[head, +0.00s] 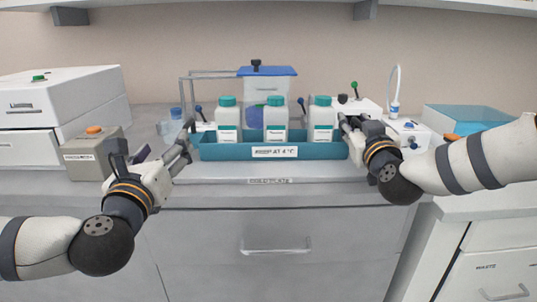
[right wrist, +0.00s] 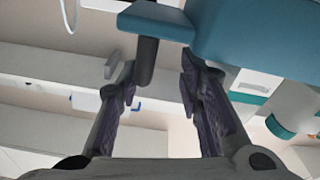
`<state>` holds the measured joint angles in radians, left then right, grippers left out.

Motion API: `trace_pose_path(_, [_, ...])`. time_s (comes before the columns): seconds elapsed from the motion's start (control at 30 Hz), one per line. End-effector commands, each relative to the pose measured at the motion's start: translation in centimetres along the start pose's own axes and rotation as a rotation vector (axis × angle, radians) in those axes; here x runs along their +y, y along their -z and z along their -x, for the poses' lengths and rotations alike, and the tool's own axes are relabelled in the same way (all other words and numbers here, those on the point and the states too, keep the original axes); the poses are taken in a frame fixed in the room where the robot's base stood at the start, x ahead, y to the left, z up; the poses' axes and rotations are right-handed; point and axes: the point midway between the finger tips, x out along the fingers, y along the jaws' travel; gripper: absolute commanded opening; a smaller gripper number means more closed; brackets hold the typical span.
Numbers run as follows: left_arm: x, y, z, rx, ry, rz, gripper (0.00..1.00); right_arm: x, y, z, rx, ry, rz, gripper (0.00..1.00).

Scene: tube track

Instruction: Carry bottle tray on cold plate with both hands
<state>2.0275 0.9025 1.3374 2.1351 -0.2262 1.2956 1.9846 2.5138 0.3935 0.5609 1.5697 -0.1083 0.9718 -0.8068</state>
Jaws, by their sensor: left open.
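A teal bottle tray (head: 335,150) with a white label reading "AT 4°C" holds three white bottles (head: 276,118) with green caps, all upright. A pale flat plate (head: 215,172) with a small front label lies beneath the tray; I cannot tell whether they touch. My left gripper (head: 182,148) is open and empty beside the tray's left end. My right gripper (head: 348,125) is at the tray's right end. In the right wrist view its fingers (right wrist: 158,88) are apart, with a dark handle post (right wrist: 148,62) of the tray (right wrist: 250,35) near the left finger.
A box with an orange knob (head: 92,153) and a white machine (head: 60,105) stand at left. Behind the tray are a wire frame and a blue-lidded container (head: 267,72). A blue open bin (head: 465,118) is at right, behind my right arm.

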Motion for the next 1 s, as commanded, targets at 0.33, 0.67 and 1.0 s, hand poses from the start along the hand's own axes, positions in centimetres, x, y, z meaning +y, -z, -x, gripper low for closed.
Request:
trace_pose_path(0.33, [0.0,0.0,-0.1,0.0,0.0,0.0,0.61,0.0,0.0,0.0,0.0,0.0,0.0,0.67])
trace_pose_path(0.67, [0.0,0.0,-0.1,0.0,0.0,0.0,0.61,0.0,0.0,1.8,-0.001,0.001,0.0,0.67])
trace_pose_path(1.0, [0.0,0.0,-0.1,0.0,0.0,0.0,0.61,0.0,0.0,10.3,-0.001,0.002,0.0,0.67])
